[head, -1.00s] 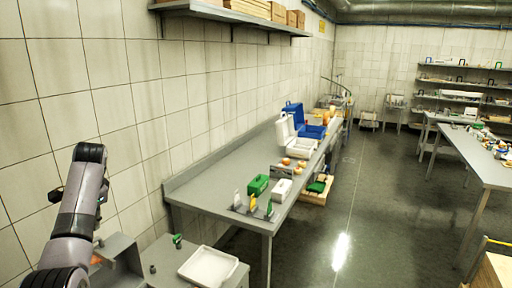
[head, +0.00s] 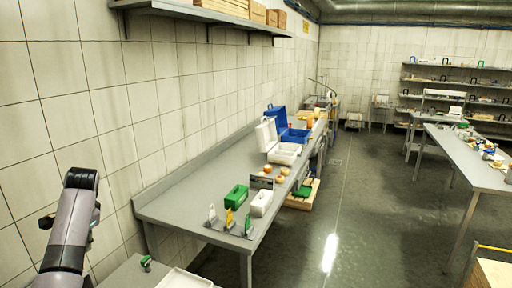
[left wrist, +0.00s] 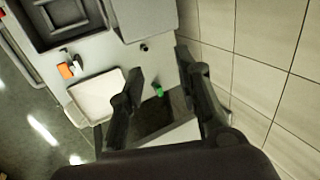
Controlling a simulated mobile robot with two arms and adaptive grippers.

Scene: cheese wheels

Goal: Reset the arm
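My left arm (head: 75,215) stands raised at the left edge of the head view, bent at its top joint, near the tiled wall. My left gripper (left wrist: 158,65) shows in the left wrist view with its two dark fingers spread apart and nothing between them. It hangs above a grey surface with a white tray (left wrist: 97,95) and a small green item (left wrist: 158,91). The fingers look apart from both. The tray also shows at the bottom of the head view (head: 184,281). My right gripper is not in view.
A long grey table (head: 180,207) runs along the wall, with a green box (head: 235,197), a white box (head: 261,203) and blue and white cases. A wall shelf (head: 200,12) hangs above. Another table (head: 470,170) stands right. The floor between (head: 345,215) is clear.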

